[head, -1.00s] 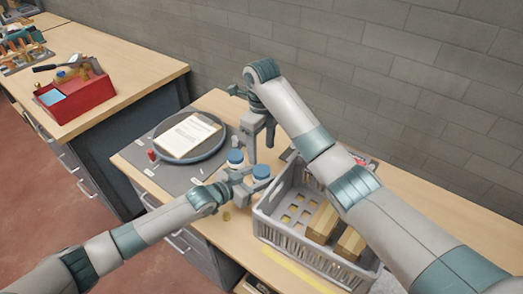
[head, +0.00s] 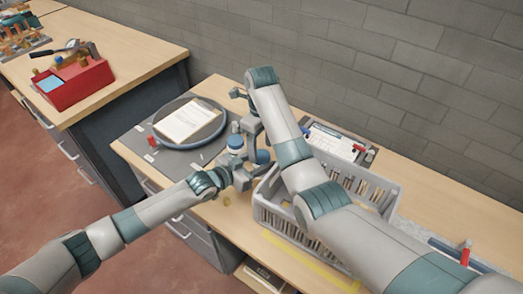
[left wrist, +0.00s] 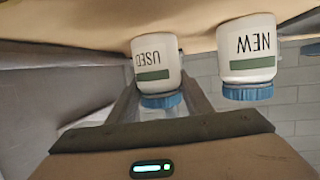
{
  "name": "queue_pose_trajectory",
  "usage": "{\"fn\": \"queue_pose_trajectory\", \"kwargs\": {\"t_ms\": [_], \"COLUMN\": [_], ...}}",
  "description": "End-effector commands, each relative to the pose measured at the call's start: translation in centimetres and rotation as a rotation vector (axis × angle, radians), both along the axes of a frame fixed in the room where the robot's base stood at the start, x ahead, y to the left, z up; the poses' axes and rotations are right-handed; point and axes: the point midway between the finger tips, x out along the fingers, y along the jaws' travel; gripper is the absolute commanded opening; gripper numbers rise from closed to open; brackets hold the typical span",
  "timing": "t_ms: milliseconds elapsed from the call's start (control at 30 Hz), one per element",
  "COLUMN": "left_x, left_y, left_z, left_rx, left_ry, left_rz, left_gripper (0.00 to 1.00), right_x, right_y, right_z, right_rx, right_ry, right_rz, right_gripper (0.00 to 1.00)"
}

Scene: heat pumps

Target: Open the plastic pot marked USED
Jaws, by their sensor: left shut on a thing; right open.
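The white plastic pot marked USED (left wrist: 157,58) has a green band and a ribbed blue lid (left wrist: 161,100); it appears upside down in the left wrist view. My left gripper (head: 247,176) is shut around it. In the head view the pot's blue lid (head: 262,157) shows beside the left fingers, and its body is mostly hidden. My right gripper (head: 257,138) is open, pointing down close above that lid; whether it touches is unclear. The similar pot marked NEW (left wrist: 248,48) stands beside it, apart from the left fingers, also with a blue lid (head: 235,142).
A grey crate (head: 290,222) stands just right of the pots, under my right arm. A round tray (head: 216,131) with a paper lies behind left on a grey mat (head: 136,142). A tray with red-handled items (head: 340,140) sits behind the crate. A red box (head: 85,90) is on the other bench.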

Motion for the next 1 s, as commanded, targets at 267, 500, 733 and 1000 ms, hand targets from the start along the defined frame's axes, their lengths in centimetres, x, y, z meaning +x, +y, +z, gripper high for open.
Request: {"fn": "queue_pose_trajectory", "kwargs": {"t_ms": [267,500,733,1000], "left_x": [0.0,0.0,0.0,0.0], "left_y": [0.0,0.0,0.0,0.0], "left_z": [0.0,0.0,0.0,0.0], "left_rx": [0.000,0.000,0.000,0.000], "left_ry": [0.000,0.000,0.000,0.000], "left_rz": [0.000,0.000,0.000,0.000], "left_gripper": [0.00,0.00,0.00,0.00], "right_x": [0.0,0.0,0.0,0.0], "right_y": [-0.2,-0.1,-0.1,-0.1], "right_z": [-1.9,-2.0,-2.0,-2.0], "right_rx": [-0.002,-0.002,-0.002,-0.002], "right_ry": [0.002,0.001,0.001,0.001], "right_rz": [-0.001,-0.001,-0.001,0.084], "right_gripper": [0.59,0.59,0.18,0.16]}}
